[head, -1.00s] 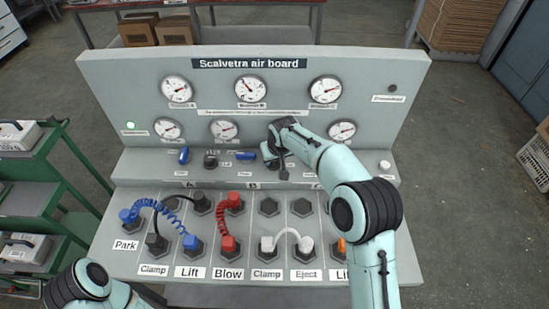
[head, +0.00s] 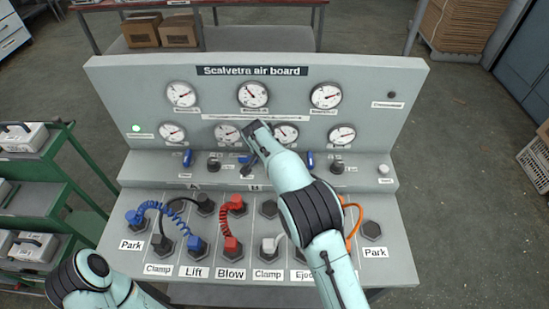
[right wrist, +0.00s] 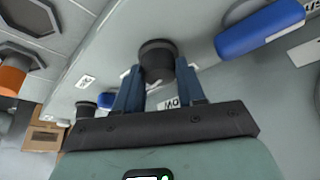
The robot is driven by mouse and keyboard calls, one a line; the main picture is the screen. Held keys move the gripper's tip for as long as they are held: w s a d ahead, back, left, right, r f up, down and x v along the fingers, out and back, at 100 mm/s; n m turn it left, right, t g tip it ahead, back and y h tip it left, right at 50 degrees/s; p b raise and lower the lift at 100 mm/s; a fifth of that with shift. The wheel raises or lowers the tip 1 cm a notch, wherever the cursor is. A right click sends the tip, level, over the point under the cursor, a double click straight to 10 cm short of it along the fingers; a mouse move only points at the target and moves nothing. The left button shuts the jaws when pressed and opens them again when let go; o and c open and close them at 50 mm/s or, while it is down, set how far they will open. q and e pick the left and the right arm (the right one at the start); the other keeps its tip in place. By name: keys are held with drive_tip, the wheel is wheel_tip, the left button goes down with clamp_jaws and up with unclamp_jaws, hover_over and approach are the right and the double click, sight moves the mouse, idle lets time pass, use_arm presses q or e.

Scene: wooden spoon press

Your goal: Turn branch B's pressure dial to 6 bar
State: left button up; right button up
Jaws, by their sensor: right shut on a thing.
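Branch B's pressure dial (right wrist: 158,52) is a round black knob between the fingers of my right gripper (right wrist: 158,70) in the right wrist view. The gripper is shut on it, and its marks are too small to read. In the head view my right arm covers this dial and the fingers. The middle upper gauge (head: 252,95) has a needle pointing to the upper left; its figures are not legible. A blue handle (right wrist: 260,28) is beside the held dial. My left arm shows at the lower left of the head view, with its gripper out of sight.
The grey air board (head: 105,85) carries other gauges. Another dial (head: 213,165) sits to the left and one (head: 338,167) to the right. Coiled blue (head: 165,215) and red (head: 222,218) hoses and an orange hose (head: 354,222) lie in front. A green cart (head: 75,170) stands left.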

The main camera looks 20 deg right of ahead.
use_arm(q)
drive_tip(key=shift+w+r+p, duration=0.4)
drive_tip(key=shift+r, duration=0.2)
drive_tip(key=shift+w+r+p, duration=0.35)
drive_tip(key=shift+w+r, duration=0.05)
drive_tip(key=shift+r, duration=0.2)
use_arm(e)
drive_tip(key=shift+w+a+m+g+h, duration=0.1)
drive_tip(key=shift+m+g+h, duration=0.25)
drive_tip(key=shift+m, duration=0.95)
drive_tip(key=o, duration=1)
drive_tip(key=shift+o, duration=0.2)
use_arm(q)
drive_tip(key=shift+w+r+p, duration=0.3)
drive_tip(key=shift+r, duration=0.1)
use_arm(e)
drive_tip(key=v, duration=1.3)
drive_tip(key=shift+r, duration=0.2)
